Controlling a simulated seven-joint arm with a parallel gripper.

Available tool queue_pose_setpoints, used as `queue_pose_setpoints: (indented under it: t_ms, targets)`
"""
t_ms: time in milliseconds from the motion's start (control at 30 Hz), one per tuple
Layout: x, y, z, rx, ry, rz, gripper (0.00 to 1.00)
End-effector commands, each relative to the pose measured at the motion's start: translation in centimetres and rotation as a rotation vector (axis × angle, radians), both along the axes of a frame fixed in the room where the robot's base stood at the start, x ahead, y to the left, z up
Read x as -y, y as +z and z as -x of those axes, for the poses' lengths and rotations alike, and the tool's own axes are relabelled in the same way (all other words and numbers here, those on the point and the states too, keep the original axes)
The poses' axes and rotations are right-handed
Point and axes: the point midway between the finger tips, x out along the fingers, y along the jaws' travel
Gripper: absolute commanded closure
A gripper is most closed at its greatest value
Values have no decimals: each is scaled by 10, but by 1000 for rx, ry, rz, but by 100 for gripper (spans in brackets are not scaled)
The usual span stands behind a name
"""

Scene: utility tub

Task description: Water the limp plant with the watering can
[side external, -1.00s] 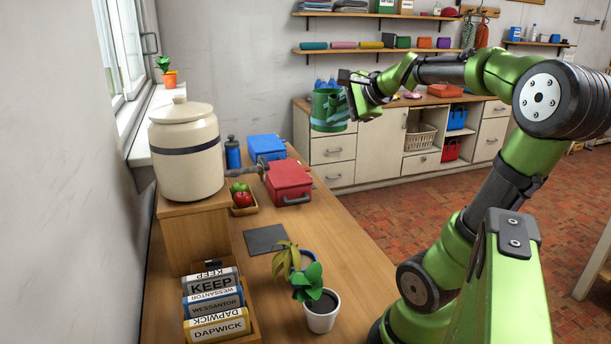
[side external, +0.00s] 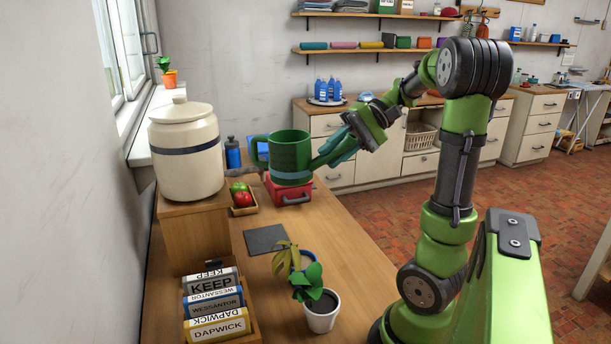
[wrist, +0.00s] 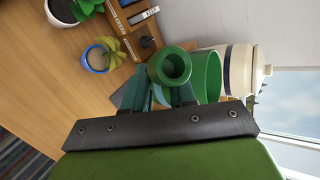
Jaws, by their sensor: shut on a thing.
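The limp plant (side external: 287,256) has drooping yellow-green leaves and stands in a blue pot (side external: 308,259) on the bench. In the wrist view, the limp plant (wrist: 107,49) and its blue pot (wrist: 97,58) are at upper left. The green watering can (side external: 290,152) is in the air, roughly upright, in front of the red box in the side view. Its loop handle points left. My gripper (side external: 330,153) is shut on the can at its right, spout side. In the wrist view, the spout's round mouth faces the camera between the fingers (wrist: 163,92), partly hiding the can body (wrist: 208,75).
A healthy green plant in a white pot (side external: 321,318) stands in front of the limp one. A cream crock (side external: 185,155), a fruit tray (side external: 241,209), a red box (side external: 290,191) and a file rack (side external: 253,330) are also on the bench.

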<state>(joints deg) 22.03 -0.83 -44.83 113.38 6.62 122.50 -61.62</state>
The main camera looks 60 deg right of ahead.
Motion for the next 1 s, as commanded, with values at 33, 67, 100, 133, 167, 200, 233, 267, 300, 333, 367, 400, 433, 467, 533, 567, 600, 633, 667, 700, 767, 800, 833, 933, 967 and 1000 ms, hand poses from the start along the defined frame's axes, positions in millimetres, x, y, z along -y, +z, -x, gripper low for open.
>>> queue_pose_setpoints:
  t_ms: [33, 67, 100, 133, 167, 200, 233, 267, 300, 333, 367, 400, 433, 467, 533, 567, 600, 633, 667, 700, 767, 800, 833, 933, 967, 1000]
  targets:
    - [-8, -6, -13, -4, 66, -5, 100]
    - [-11, -9, -19, -3, 95, -4, 100]
    - [-16, -12, -27, -1, 134, -4, 100]
    - [-20, -16, -33, 0, 162, -5, 100]
    - [-24, -20, -39, 1, 189, -5, 100]
    - [-30, -25, -48, 1, 226, -5, 100]
    - [-34, -29, -54, 2, 254, -5, 100]
    - [-39, -33, -60, 4, 282, -6, 100]
    - [-46, -39, -68, 4, 319, -6, 100]
    - [-51, -43, -74, 4, 349, -6, 100]
    - [-56, -48, -80, 5, 378, -6, 100]
    - [-64, -54, -87, 7, 416, -6, 100]
    - [-70, -58, -93, 7, 444, -7, 100]
    - [-76, -63, -98, 8, 473, -7, 100]
    - [-90, -72, -108, 8, 534, -7, 100]
    - [-95, -76, -113, 8, 558, -7, 100]
    - [-103, -80, -117, 9, 588, -7, 100]
    - [-108, -84, -120, 9, 608, -6, 100]
    - [-113, -86, -123, 10, 626, -6, 100]
    - [-118, -89, -127, 10, 647, -6, 100]
    - [-125, -92, -130, 10, 672, -6, 100]
    - [-129, -94, -132, 10, 684, -5, 100]
    - [-131, -95, -133, 10, 692, -5, 100]
    - [-134, -96, -135, 11, 704, -4, 100]
    - [-135, -97, -135, 10, 706, -3, 100]
    - [-135, -97, -135, 11, 707, -3, 100]
